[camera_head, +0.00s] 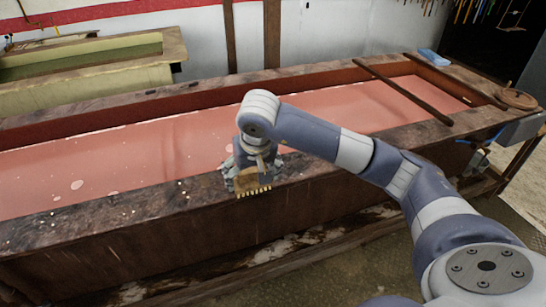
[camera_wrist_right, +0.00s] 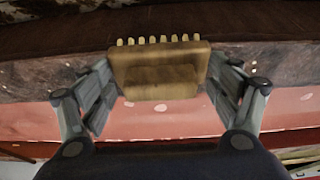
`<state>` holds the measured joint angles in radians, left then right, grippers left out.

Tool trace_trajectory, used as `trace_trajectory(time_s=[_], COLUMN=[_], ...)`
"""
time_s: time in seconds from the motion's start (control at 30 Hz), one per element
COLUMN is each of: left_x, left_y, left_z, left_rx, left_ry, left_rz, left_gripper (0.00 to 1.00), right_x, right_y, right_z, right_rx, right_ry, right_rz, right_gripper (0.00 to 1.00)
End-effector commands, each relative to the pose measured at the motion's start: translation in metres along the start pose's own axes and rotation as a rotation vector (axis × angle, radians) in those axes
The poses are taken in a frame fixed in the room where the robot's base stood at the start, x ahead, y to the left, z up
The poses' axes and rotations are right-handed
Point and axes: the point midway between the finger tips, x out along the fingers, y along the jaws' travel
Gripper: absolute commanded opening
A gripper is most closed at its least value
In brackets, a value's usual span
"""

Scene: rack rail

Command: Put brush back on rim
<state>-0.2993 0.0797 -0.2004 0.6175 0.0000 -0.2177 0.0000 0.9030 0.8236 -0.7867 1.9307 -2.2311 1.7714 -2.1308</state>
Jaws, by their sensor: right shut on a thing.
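The brush (camera_head: 252,186) has a tan wooden block and a row of pale bristle tufts. My right gripper (camera_head: 250,175) is shut on it, with a finger on each side of the block. In the right wrist view the brush (camera_wrist_right: 158,75) sits between the fingers, its bristles toward the top of the picture. The brush is at the front rim (camera_head: 100,227) of the long trough; I cannot tell whether it touches the rim. The rim also shows behind the brush in the wrist view (camera_wrist_right: 35,75). My left gripper is not in view.
The trough holds pink liquid (camera_head: 130,150). A long wooden stick (camera_head: 403,92) lies across its right part. A blue block (camera_head: 433,57) and a round wooden piece (camera_head: 516,98) are on the rim at the right. A second, greenish trough (camera_head: 90,62) stands behind. The front rim left of the brush is mostly free.

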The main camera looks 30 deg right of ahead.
Motion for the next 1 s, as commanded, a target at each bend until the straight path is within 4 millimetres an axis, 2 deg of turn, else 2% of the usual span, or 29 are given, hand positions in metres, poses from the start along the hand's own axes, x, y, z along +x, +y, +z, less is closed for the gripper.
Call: trace_trajectory(time_s=[0.03, 0.3, 0.5, 0.7, 0.87, 1.0], left_x=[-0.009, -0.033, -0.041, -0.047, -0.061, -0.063], left_y=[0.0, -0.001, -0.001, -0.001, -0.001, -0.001], left_z=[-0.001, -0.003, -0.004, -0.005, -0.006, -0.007], left_rx=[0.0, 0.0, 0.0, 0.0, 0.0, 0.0], left_ry=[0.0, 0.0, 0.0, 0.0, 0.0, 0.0], left_rz=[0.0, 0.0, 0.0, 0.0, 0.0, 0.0], left_gripper=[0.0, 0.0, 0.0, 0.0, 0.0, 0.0], right_x=[0.001, 0.025, 0.037, 0.043, 0.065, 0.075], right_y=[0.011, 0.06, 0.08, 0.092, 0.089, 0.09], right_z=[-0.01, -0.056, -0.075, -0.085, -0.074, -0.071], right_rx=[0.008, 0.007, 0.002, 0.003, 0.0, 0.0], right_ry=[-0.004, -0.003, -0.001, -0.003, -0.006, -0.001], right_rz=[0.004, 0.001, -0.001, 0.0, -0.002, -0.001], right_gripper=[0.55, 0.55, 0.55, 0.55, 0.55, 0.55])
